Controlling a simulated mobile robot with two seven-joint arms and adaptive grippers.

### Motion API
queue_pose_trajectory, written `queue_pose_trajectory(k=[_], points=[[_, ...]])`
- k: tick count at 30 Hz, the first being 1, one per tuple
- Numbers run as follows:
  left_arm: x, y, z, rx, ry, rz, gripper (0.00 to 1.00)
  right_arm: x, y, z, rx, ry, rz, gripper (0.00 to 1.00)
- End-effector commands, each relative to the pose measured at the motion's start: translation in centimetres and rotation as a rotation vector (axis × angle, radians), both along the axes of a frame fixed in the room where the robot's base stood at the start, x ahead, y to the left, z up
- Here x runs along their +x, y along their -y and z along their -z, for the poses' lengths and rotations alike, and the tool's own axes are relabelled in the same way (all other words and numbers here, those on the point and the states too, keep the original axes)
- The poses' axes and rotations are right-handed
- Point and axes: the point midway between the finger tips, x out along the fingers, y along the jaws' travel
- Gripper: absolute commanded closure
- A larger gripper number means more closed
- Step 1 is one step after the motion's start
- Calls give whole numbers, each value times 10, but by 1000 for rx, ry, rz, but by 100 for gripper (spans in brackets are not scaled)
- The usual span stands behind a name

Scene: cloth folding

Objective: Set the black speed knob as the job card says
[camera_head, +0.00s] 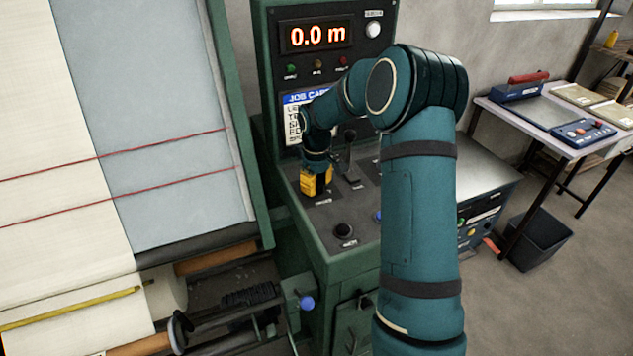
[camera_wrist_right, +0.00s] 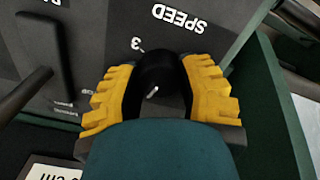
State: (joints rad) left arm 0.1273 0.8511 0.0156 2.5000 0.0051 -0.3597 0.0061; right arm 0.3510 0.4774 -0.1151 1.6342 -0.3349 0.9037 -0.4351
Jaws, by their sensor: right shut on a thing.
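The black speed knob (camera_wrist_right: 154,72) sits on the dark control panel, below the printed word SPEED, which reads upside down in the right wrist view. A white pointer mark shows on the knob, and a "3" is printed beside it. My right gripper (camera_wrist_right: 158,95) has its yellow fingers on both sides of the knob, shut on it. In the head view my right gripper (camera_head: 317,182) is at the panel's left part and hides the knob. My left gripper is not in view.
A display (camera_head: 317,35) above reads 0.0 m. A lever (camera_head: 350,160) stands right of the gripper, and another black knob (camera_head: 343,231) is nearer on the panel. Cloth with red lines (camera_head: 165,150) is at left. A side table (camera_head: 545,125) stands at right.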

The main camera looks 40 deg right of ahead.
Motion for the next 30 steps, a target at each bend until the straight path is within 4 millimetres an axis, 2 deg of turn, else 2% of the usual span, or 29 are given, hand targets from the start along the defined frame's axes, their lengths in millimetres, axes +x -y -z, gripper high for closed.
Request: queue_pose_trajectory(k=[18,30], points=[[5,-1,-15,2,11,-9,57,0,-1,0,0,-3,546,98],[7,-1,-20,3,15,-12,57,-1,0,1,1,-3,722,98]])
